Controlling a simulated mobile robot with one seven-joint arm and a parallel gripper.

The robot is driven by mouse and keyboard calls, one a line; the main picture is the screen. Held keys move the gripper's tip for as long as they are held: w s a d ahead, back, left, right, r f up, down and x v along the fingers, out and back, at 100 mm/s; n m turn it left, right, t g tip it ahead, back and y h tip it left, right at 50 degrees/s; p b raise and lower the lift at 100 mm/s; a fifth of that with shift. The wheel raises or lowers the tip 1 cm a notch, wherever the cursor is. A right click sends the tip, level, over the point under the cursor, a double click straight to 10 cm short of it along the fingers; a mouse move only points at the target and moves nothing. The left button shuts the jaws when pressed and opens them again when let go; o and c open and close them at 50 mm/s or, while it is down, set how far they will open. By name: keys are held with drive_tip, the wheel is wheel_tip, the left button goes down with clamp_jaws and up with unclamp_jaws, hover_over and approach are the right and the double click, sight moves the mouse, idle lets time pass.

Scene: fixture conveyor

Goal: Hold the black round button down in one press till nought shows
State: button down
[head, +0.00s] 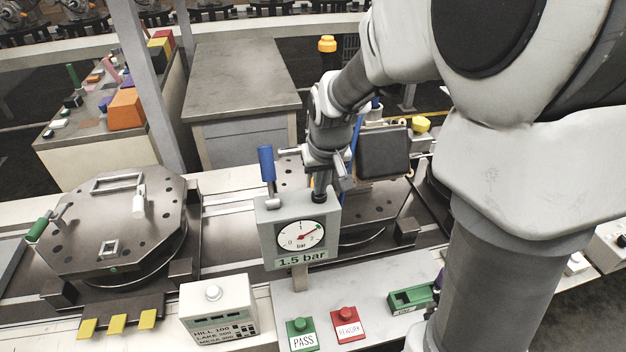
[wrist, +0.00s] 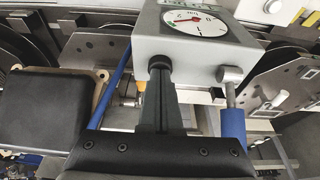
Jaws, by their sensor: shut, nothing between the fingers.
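The grey gauge box (head: 268,232) stands in the middle of the head view, with a round white dial (head: 300,236) and a "1.5 bar" label. The dial's red needle points up and right, between 1 and 2, not at 0. The black round button (wrist: 159,63) is on top of the box, mostly hidden by my fingertips. My gripper (head: 320,193) points down over the right part of the box top. In the wrist view my gripper (wrist: 160,75) is shut and empty, its tips at the button. I cannot tell whether the button is pushed down.
A blue-handled lever (head: 266,165) rises from the box's left side, close to my gripper. A white box with a round knob (head: 214,294), a green PASS button (head: 300,326) and a red button (head: 346,314) stand in front. An octagonal fixture plate (head: 110,225) lies left.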

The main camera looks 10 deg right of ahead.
drive_tip(key=shift+f, duration=0.2)
idle(0.3)
drive_tip(key=shift+f+b, duration=0.25)
drive_tip(key=shift+b, duration=0.1)
drive_tip(key=shift+r, duration=0.1)
idle(1.6)
wheel_tip(320, 180, up, 6)
drive_tip(key=p, duration=0.4)
idle(0.3)
